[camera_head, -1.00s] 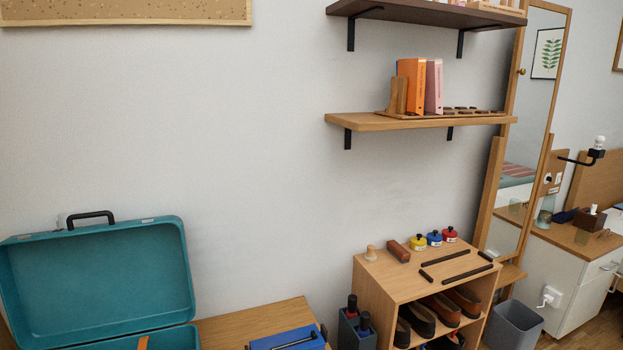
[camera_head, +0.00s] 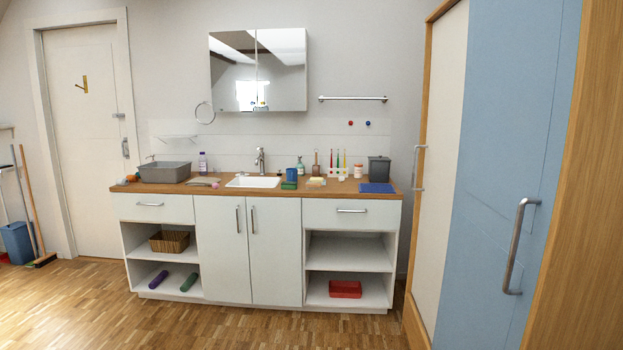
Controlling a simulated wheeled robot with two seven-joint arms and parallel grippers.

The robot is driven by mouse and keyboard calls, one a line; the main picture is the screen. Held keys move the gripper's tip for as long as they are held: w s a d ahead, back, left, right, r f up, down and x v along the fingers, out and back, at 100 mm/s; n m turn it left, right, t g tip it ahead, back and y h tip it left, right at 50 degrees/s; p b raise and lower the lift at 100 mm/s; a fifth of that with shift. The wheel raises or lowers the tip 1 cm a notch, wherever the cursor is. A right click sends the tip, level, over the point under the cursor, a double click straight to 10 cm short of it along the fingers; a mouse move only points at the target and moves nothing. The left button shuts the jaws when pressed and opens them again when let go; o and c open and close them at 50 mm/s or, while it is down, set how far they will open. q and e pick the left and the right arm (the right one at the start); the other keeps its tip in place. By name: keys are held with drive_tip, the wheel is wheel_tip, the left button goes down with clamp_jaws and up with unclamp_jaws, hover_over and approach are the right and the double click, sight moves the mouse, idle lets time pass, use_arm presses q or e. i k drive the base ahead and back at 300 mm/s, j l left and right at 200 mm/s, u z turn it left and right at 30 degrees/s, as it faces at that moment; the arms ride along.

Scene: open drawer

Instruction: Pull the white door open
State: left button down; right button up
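Several white doors show, all shut. At the right, a tall wooden-framed wardrobe has a white door (camera_head: 437,190) with an upright metal bar handle (camera_head: 418,168) near its left edge. Beside it is a blue door (camera_head: 497,170) with its own bar handle (camera_head: 519,245). The sink cabinet has two white doors (camera_head: 223,262) with upright handles meeting in the middle. At the far left, a white room door (camera_head: 88,150) has a metal handle on its right side. Neither of my grippers is in view.
The wooden floor (camera_head: 220,325) is clear in front of the sink cabinet. Its counter (camera_head: 240,186) holds a grey basin, bottles, cups and a dark bin. A broom (camera_head: 32,215) and a blue bucket (camera_head: 18,242) stand at the left. A mirror cabinet (camera_head: 258,70) hangs above the sink.

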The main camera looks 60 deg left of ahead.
sight(450, 32)
drive_tip(key=j+u, duration=0.1)
drive_tip(key=u, duration=1.2)
